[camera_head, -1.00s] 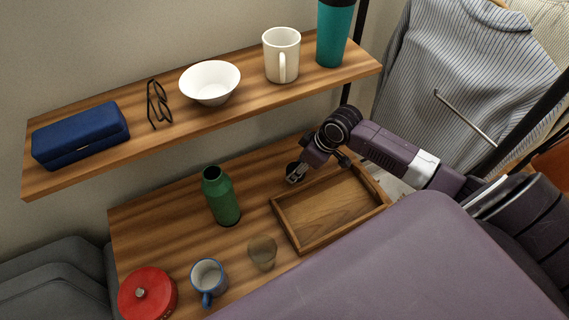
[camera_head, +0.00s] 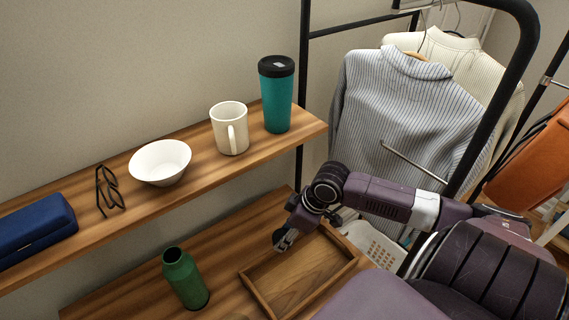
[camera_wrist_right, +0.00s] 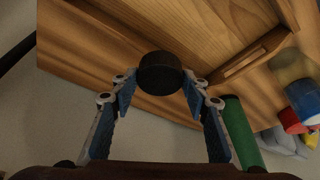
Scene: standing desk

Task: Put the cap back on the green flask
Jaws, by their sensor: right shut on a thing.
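The green flask (camera_head: 185,279) stands upright on the desk, left of the wooden tray, with its mouth open and bare. Its green body also shows at the lower right of the right wrist view (camera_wrist_right: 240,131). My right gripper (camera_head: 284,239) is above the desk near the tray's back left edge, right of the flask and apart from it. In the right wrist view its blue-padded fingers are closed on a round black cap (camera_wrist_right: 160,72). The cap is hard to make out in the head view. My left gripper is in no current view.
The wooden tray (camera_head: 345,269) lies empty on the desk. Above the desk, a shelf (camera_head: 96,231) holds a blue case, glasses, a white bowl (camera_head: 161,163), a white mug and a teal tumbler (camera_head: 277,98). A clothes rack stands at the right.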

